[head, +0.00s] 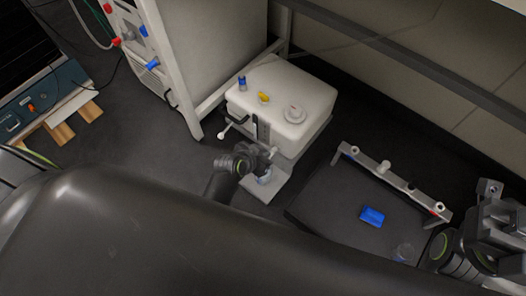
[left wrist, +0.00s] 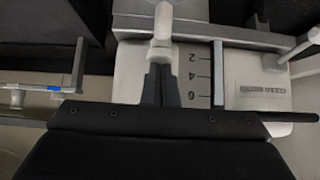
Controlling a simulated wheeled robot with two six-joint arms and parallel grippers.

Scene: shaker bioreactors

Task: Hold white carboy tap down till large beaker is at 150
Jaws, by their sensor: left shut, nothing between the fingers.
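The white carboy (head: 290,98) stands on the floor beside a metal frame. Its front scale strip shows numbers in the left wrist view (left wrist: 196,70). My left gripper (head: 267,155) is low at the carboy's front, with its fingers shut and empty. In the left wrist view the shut fingers (left wrist: 161,72) point at the white tap (left wrist: 162,35) and overlap it; I cannot tell whether they press it. A clear beaker (head: 264,178) shows partly under the gripper; its level is unreadable. My right gripper (head: 490,210) is at the right edge, its jaws unclear.
A dark platform (head: 325,205) with a metal bar (head: 395,180) lies right of the carboy, holding a blue block (head: 372,216) and a small clear vessel (head: 403,252). A white cabinet (head: 215,45) stands behind left. Open floor (head: 150,160) lies left of the carboy.

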